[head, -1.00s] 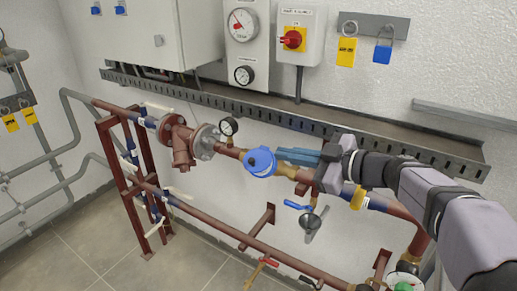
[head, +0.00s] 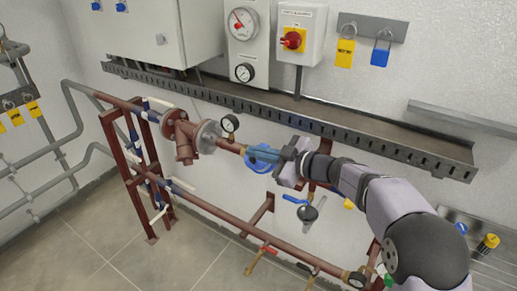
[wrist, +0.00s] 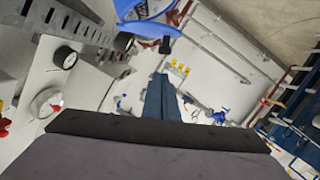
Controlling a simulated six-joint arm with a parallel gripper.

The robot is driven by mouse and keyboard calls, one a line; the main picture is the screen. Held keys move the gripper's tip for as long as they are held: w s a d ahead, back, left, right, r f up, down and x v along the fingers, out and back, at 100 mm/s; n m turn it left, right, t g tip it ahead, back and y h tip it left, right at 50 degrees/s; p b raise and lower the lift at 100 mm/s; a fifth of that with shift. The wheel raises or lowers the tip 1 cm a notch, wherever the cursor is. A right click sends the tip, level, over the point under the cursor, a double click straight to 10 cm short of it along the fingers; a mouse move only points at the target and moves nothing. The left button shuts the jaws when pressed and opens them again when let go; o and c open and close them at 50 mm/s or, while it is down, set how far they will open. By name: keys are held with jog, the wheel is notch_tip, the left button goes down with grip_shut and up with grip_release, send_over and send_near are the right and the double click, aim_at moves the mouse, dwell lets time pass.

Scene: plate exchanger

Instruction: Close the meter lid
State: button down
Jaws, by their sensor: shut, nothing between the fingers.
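The blue water meter (head: 257,165) sits on the upper red-brown pipe, left of the picture's middle in the head view. Its blue body also shows at the top edge of the wrist view (wrist: 183,24), cut off by the frame, with a pale grey patch and a dark tab at its lower side. I cannot tell lid from body there, nor how far the lid stands open. My gripper (head: 256,155) is shut and empty. Its blue fingers lie across the meter in the head view and hide part of it; contact is unclear. The fingers (wrist: 160,80) point below the meter in the wrist view.
A pressure gauge (head: 230,123) stands on the pipe just left of the meter. A valve with a blue handle (head: 296,200) is below right. A slotted cable tray (head: 330,122) runs along the wall above. The floor at lower left is clear.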

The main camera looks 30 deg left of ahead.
aim_at(251, 159)
jog(key=shift+w+d+f+p, duration=0.1)
jog(key=shift+w+f+p, duration=0.2)
jog(key=shift+f, duration=0.25)
jog(key=shift+w+f+p, duration=0.25)
jog(key=shift+f, duration=0.3)
jog(key=shift+f, duration=0.1)
jog(key=shift+f+b, duration=0.1)
jog(key=shift+b, duration=0.5)
jog(key=b, duration=0.5)
jog(key=shift+f, duration=0.4)
jog(key=n+b, duration=0.1)
jog(key=b, duration=0.5)
jog(key=shift+f+b, duration=0.25)
jog(key=shift+b, duration=0.1)
jog(key=shift+s+r+b, duration=0.1)
jog(key=shift+b, duration=0.55)
jog(key=shift+r+t, duration=0.3)
